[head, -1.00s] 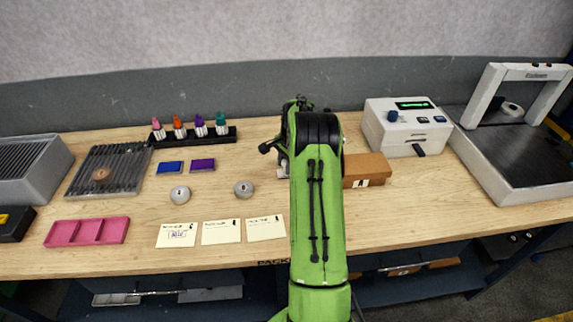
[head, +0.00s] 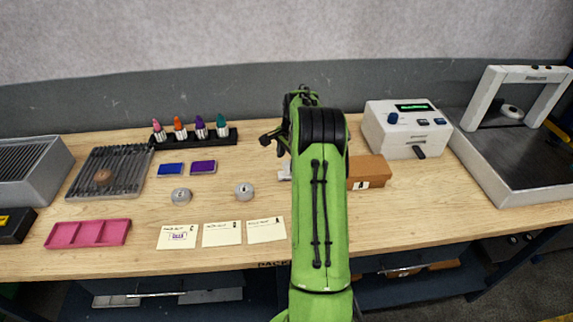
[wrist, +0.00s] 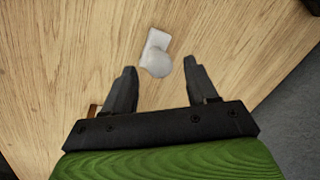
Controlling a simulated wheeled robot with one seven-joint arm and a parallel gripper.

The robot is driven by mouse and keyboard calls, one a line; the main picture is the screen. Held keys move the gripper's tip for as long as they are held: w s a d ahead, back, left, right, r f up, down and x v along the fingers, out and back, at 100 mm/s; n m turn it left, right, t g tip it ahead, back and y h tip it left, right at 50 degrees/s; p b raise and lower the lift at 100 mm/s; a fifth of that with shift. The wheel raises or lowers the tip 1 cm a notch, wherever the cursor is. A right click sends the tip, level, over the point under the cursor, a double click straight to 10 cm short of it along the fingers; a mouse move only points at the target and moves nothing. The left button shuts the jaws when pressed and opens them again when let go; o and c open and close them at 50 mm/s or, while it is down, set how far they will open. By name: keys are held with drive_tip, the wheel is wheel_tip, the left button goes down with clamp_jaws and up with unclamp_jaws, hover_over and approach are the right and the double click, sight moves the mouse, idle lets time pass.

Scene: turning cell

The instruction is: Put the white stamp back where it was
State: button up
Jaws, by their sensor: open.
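The white stamp (wrist: 158,58) lies on the wooden bench in the wrist view, with a rounded knob and a flat rectangular part. My gripper (wrist: 160,66) is open, its two dark fingers apart with the knob just ahead of and between their tips in the picture. I see no contact. In the head view a small white part of the stamp (head: 285,171) shows left of my green arm; the arm hides the rest.
Right are a brown box (head: 375,168), a white device (head: 405,140) and a framed machine (head: 530,165).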

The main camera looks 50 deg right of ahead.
wheel_tip(320, 180, up, 8)
drive_tip(key=s, duration=0.1)
drive_tip(key=s+a+r+n+t, duration=0.1)
drive_tip(key=a+r+n, duration=0.4)
drive_tip(key=a, duration=0.5)
drive_tip(key=s+a+r+n, duration=0.2)
drive_tip(key=a+r+n, duration=0.1)
drive_tip(key=a+r, duration=0.55)
drive_tip(key=s+a+r+n+t+h, duration=0.1)
drive_tip(key=s+a+n, duration=0.3)
drive_tip(key=s+a, duration=0.45)
drive_tip(key=s+a+f+n+t+y, duration=0.1)
drive_tip(key=s+a+f+n, duration=0.2)
drive_tip(key=s+a+n, duration=0.4)
drive_tip(key=s+a, duration=0.2)
drive_tip(key=s, duration=0.2)
drive_tip(key=shift+s+f+t+p, duration=0.25)
drive_tip(key=shift+t+p, duration=0.05)
drive_tip(key=shift+p, duration=0.05)
